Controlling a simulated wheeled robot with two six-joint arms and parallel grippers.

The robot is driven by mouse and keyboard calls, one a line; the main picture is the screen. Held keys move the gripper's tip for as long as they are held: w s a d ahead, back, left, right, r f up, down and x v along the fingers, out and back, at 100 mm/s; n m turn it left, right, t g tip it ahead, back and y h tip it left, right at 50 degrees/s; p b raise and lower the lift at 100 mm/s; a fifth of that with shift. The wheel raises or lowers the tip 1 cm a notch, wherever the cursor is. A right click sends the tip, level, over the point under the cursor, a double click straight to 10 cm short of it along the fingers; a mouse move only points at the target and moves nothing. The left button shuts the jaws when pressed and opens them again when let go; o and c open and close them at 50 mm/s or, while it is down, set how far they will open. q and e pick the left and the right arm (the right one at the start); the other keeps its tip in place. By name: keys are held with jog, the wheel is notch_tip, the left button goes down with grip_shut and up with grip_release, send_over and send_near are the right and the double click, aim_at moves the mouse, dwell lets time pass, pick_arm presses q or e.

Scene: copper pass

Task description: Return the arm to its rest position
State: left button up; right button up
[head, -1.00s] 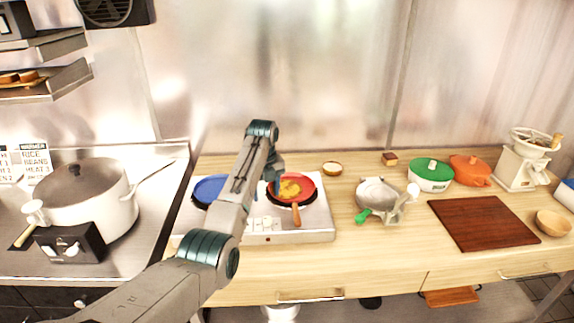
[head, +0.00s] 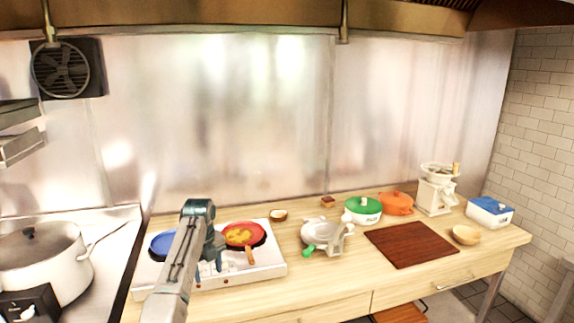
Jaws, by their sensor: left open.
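My left arm rises from the bottom of the head view, and its wrist bends down over the middle of the two-burner stove (head: 266,270). My left gripper (head: 209,272) points down there, partly hidden by my own arm links. It is open, and I see nothing held in it. It is just left of the red pan (head: 258,231), which holds yellow food and has a wooden handle. A blue pan (head: 160,244) on the left burner is partly behind my arm. My right gripper is not in view.
A large white pot (head: 60,270) stands at the left. A grey pan-like device (head: 322,237), green-lidded pot (head: 362,207), orange pot (head: 396,202), brown board (head: 411,244), grinder (head: 436,190), wooden bowl (head: 466,235) and blue-lidded box (head: 490,211) stand on the wooden counter. Its front strip is clear.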

pick_arm(q)
jog(key=s+a+f+n+t, duration=0.1)
jog(key=s+a+f+n, duration=0.1)
jog(key=s+f+n, duration=0.65)
jog(key=s+a+f+n, duration=0.2)
jog(key=s+f+n, duration=0.3)
jog(key=s+f, duration=0.65)
jog(key=s+r+n+t, duration=0.15)
jog(key=s+n, duration=0.25)
jog(key=s, duration=0.6)
jog(key=s+r+n, duration=0.3)
jog(key=s+n, duration=0.2)
jog(key=s, duration=0.5)
jog(key=s+r+n+t, duration=0.15)
jog(key=s+n, duration=0.25)
jog(key=s, duration=0.7)
jog(key=a+f+g+b, duration=0.25)
jog(key=f+b, duration=0.35)
jog(key=f, duration=3.1)
jog(key=s+a+f+b, duration=0.1)
jog(key=s+f+b, duration=0.1)
jog(key=s+f, duration=0.7)
jog(key=s+f+b, duration=0.3)
jog(key=s+f, duration=0.6)
jog(key=f, duration=0.4)
jog(key=shift+a+f+n+y, duration=0.35)
jog(key=shift+a+f+y, duration=0.05)
jog(key=shift+g, duration=0.25)
